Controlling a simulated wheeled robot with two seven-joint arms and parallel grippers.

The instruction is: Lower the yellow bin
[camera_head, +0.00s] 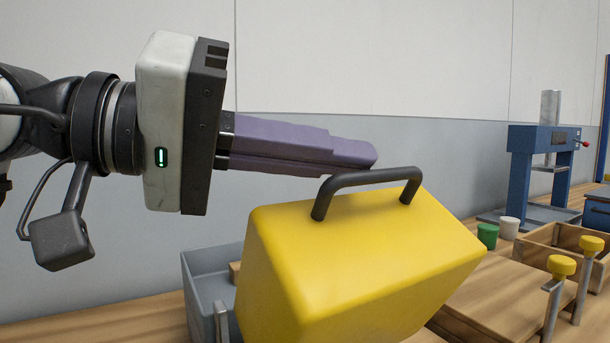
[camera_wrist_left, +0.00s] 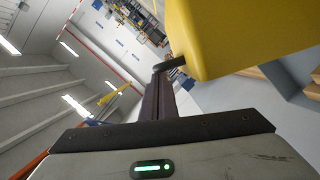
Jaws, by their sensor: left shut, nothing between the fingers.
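The yellow bin (camera_head: 350,255) is a large yellow box with a dark handle (camera_head: 370,183) on its top. It appears tilted in the head view and stands above the wooden bench. My left gripper (camera_head: 370,156) comes in from the left with its purple fingers shut and nothing between them. The fingertips are just behind or beside the handle's left part; I cannot tell whether they touch it. In the left wrist view the bin (camera_wrist_left: 235,35) fills the upper right, with the handle (camera_wrist_left: 170,64) close to the fingertips (camera_wrist_left: 158,80). The bin's underside is hidden. My right gripper is not in view.
A grey open container (camera_head: 205,290) is behind the bin at left. A blue press (camera_head: 540,165), a green cup (camera_head: 487,235), a white cup (camera_head: 508,228), a wooden tray (camera_head: 545,245) and yellow-topped posts (camera_head: 562,267) stand at right. A grey-white wall is behind.

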